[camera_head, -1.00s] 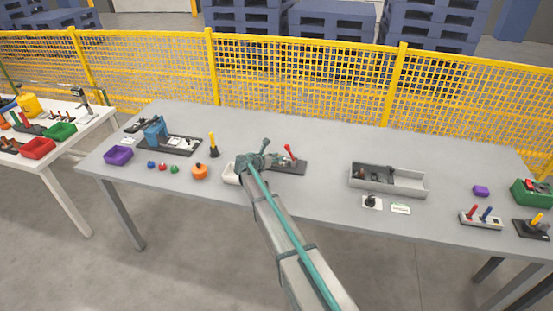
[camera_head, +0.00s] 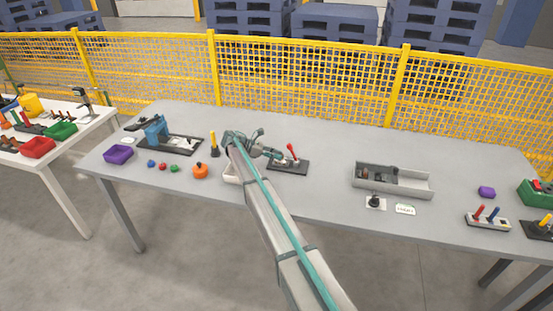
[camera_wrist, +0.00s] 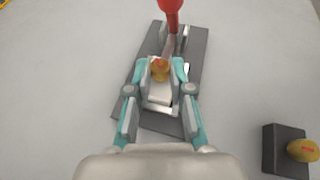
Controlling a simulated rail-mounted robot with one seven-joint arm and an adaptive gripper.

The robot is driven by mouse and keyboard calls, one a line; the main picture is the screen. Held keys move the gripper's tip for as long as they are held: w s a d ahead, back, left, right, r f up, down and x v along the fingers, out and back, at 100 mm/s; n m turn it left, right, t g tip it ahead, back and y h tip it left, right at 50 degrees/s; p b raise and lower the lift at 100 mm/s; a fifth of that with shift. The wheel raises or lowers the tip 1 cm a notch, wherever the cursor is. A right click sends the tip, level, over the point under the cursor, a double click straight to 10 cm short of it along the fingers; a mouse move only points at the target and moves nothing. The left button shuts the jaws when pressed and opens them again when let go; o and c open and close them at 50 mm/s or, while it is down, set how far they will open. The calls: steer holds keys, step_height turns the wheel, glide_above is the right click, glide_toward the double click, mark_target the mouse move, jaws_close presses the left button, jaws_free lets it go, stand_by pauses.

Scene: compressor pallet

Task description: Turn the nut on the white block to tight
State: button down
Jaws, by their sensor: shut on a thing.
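The brass-coloured nut (camera_wrist: 159,70) shows between my fingertips in the wrist view, with a red mark on it. The white block (camera_wrist: 160,95) shows just below the nut in that picture, between my fingers. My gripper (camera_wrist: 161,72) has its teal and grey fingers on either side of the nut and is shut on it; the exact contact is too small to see. In the head view my gripper (camera_head: 272,153) is tilted toward the right, by the dark plate (camera_head: 291,167). The nut cannot be made out there.
A red-handled lever (camera_wrist: 171,8) rises from the plate close beyond my fingertips. A yellow-topped post on a black base (camera_wrist: 284,150) stands at lower right in the wrist view. An orange round thing (camera_head: 200,171) lies left of my arm. The table between plate and grey tray (camera_head: 405,190) is clear.

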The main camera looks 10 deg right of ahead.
steer(key=b, duration=0.1)
steer(key=m+g+b, duration=0.1)
steer(key=b, duration=0.1)
steer(key=shift+w+f+g, duration=0.25)
steer(key=shift+g, duration=0.05)
steer(key=shift+m+b, duration=0.3)
steer(key=shift+d+r+m+g+y+b, duration=0.1)
steer(key=shift+r+m+g+y+b, duration=0.25)
steer(key=shift+g+b, duration=0.55)
steer(key=shift+f, duration=0.1)
steer(key=c, duration=1)
jaws_free()
steer(key=shift+t, duration=0.3)
steer(key=p, duration=0.1)
steer(key=t+p, duration=0.1)
steer(key=p, duration=0.1)
steer(key=shift+s+r, duration=0.2)
steer(key=shift+r, duration=0.15)
